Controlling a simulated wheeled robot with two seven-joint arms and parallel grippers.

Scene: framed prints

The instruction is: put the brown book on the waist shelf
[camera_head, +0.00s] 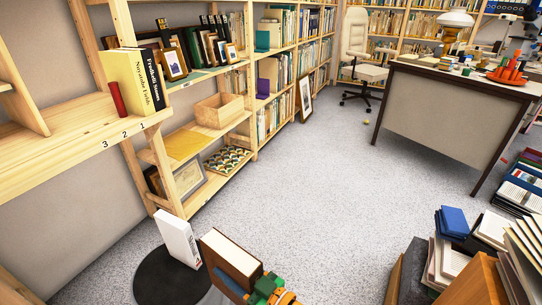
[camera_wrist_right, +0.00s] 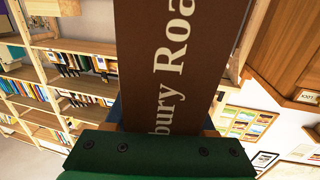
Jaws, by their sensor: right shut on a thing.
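The brown book (camera_head: 230,257) is at the bottom centre of the head view, its cream page edges showing. My right gripper (camera_head: 265,289), with green fingers, is shut on its lower right end. In the right wrist view the brown book (camera_wrist_right: 165,65) rises from the green finger (camera_wrist_right: 160,155), with pale lettering on its cover. A wooden shelf board (camera_head: 65,145) marked 3, 2, 1 is at the left, apart from the book. It bears a red book (camera_head: 117,99), a yellow book (camera_head: 127,80) and a black book (camera_head: 153,78). No label names the waist shelf. My left gripper is out of view.
A white book (camera_head: 178,238) stands close left of the brown book, by a dark round surface (camera_head: 155,278). A lower shelf holds a wooden box (camera_head: 222,109). Piled books (camera_head: 455,222) fill the lower right. A desk (camera_head: 440,105) stands farther back. The grey floor (camera_head: 300,180) between is clear.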

